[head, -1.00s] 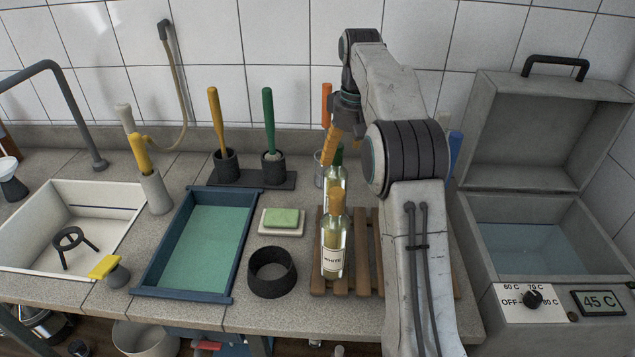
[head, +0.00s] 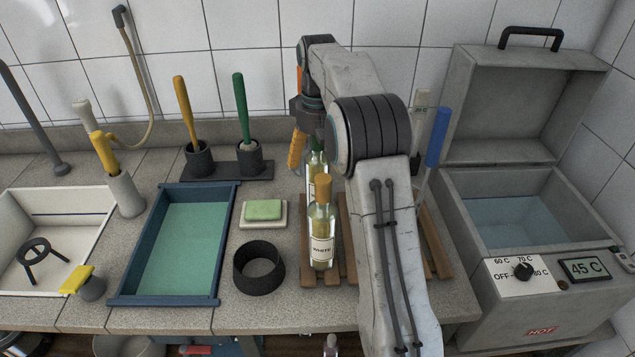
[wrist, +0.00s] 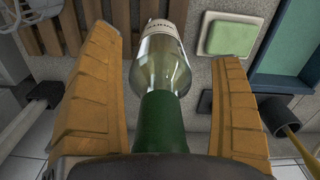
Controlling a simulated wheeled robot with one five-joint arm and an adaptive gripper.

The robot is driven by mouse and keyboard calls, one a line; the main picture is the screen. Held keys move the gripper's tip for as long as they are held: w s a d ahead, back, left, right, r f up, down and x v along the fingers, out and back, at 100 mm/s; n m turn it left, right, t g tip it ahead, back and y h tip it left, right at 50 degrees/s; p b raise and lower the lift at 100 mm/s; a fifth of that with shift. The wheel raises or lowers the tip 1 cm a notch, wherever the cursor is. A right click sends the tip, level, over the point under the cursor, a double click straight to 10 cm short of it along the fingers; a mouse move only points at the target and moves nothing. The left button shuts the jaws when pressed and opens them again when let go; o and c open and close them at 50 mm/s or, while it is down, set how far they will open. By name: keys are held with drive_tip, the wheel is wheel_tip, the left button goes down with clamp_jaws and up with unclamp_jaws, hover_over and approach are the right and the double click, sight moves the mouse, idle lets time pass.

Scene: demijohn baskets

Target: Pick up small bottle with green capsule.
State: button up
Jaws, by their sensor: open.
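The small bottle with the green capsule (head: 316,158) stands upright behind the white-label bottle in the head view, partly hidden by it and by my arm. In the wrist view its green capsule (wrist: 163,122) is near, with its clear glass body (wrist: 160,65) and pale label beyond. My gripper (wrist: 165,60) is open, its two orange fingers on either side of the capsule and shoulder, with gaps visible on both sides. In the head view, one orange finger (head: 297,150) shows left of the bottle.
A bottle labelled WHITE (head: 321,240) with a yellowish top stands close in front on the wooden slatted rack (head: 436,250). A black ring (head: 259,268), green soap (head: 264,210) and blue-rimmed tray (head: 125,300) lie left. A grey hot bath (head: 530,300) stands right.

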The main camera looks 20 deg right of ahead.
drive_tip(key=shift+f, duration=0.25)
drive_tip(key=shift+c, duration=0.4)
drive_tip(key=c, duration=1.3)
drive_tip(key=shift+r+p, duration=1.8)
drive_tip(key=shift+r, duration=3.25)
